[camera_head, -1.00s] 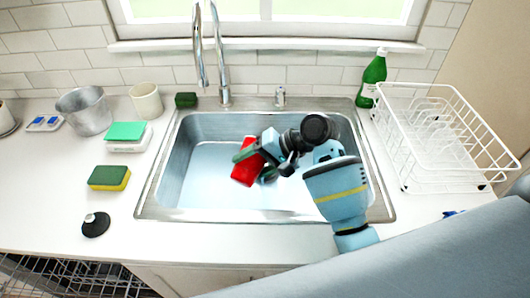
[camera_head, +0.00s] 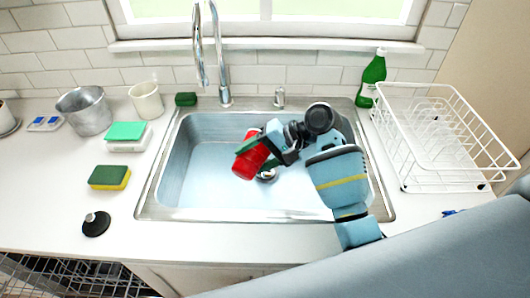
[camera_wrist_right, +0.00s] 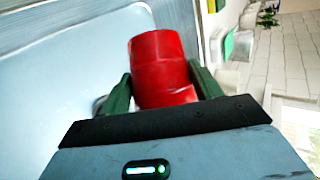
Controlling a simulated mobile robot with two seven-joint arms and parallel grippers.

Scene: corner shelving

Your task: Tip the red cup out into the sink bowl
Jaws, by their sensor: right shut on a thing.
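The red cup (camera_head: 250,158) is held tilted over the sink bowl (camera_head: 207,190) in the head view. My right gripper (camera_head: 250,148) is shut on it, with green fingers on either side. In the right wrist view the red cup (camera_wrist_right: 163,65) sits between the two fingers of my right gripper (camera_wrist_right: 160,90). The cup's mouth and any contents cannot be made out. The round drain (camera_head: 267,175) shows just beside the cup. My left gripper is not in view.
A chrome faucet (camera_head: 222,60) rises behind the sink. A white dish rack (camera_head: 440,140) and a green bottle (camera_head: 373,75) stand at the right. Sponges (camera_head: 110,177), a metal bucket (camera_head: 84,110) and a white cup (camera_head: 146,101) stand on the left counter.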

